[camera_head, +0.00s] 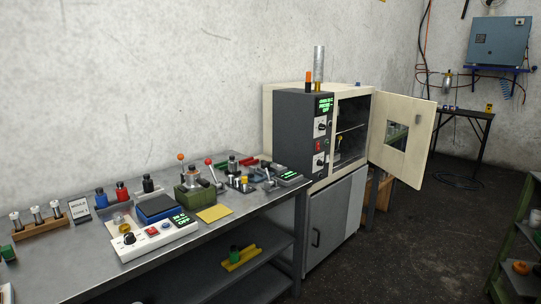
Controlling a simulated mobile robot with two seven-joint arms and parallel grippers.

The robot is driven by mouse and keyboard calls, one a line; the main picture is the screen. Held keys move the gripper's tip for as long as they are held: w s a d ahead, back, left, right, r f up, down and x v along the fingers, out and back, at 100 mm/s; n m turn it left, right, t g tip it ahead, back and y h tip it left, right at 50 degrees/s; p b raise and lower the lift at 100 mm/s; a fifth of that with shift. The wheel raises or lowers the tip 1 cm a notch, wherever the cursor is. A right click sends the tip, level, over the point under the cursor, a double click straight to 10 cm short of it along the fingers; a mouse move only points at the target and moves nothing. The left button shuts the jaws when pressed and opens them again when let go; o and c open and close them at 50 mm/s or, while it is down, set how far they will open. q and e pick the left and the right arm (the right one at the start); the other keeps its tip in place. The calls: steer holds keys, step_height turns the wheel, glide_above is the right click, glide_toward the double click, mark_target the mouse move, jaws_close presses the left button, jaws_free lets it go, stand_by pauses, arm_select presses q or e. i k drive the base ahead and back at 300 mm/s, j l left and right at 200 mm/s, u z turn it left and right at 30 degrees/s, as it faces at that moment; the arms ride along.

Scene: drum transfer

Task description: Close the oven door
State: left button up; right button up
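The oven (303,131) stands beyond the right end of the workbench, against the back wall. It has a cream body and a dark control panel with green displays on its front left. Its cream door (410,128) is hinged on the right and stands wide open, swung out to the right. The door has a small dark window and a grey latch near its free edge. The dark chamber (350,122) shows a shelf, with a small object inside that I cannot make out. Neither of my grippers is in view.
A grey metal workbench (245,222) fills the left foreground, carrying bottles, a scale, clamps and a yellow pad. A grey cabinet (334,218) is under the oven. Dark floor (415,235) lies open in front of the door. A green shelf (510,244) stands at the right edge.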

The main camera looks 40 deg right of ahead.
mark_target(408, 167)
steer(key=i+l+z, duration=0.15)
steer(key=l, duration=0.2)
steer(key=l+z, duration=0.15)
steer(key=l, duration=0.2)
steer(key=i+l+z, duration=0.2)
steer(key=l+z, duration=0.25)
steer(key=i+l+z, duration=0.25)
steer(key=l+z, duration=0.15)
steer(key=i+l+z, duration=0.3)
steer(key=z, duration=0.15)
steer(key=i+l+z, duration=0.2)
steer(key=i+z, duration=0.25)
steer(key=i+l+z, duration=0.2)
steer(key=i, duration=0.4)
steer(key=i+z, duration=0.15)
steer(key=i, duration=0.4)
steer(key=i+l+u, duration=0.1)
steer(key=i+u, duration=0.3)
steer(key=i+l+u, duration=0.25)
steer(key=i+u, duration=0.15)
steer(key=i+l+u, duration=1)
steer(key=l, duration=0.15)
steer(key=l+u, duration=0.2)
steer(key=l, duration=0.15)
steer(key=i+l+u, duration=0.15)
steer(key=l, duration=0.2)
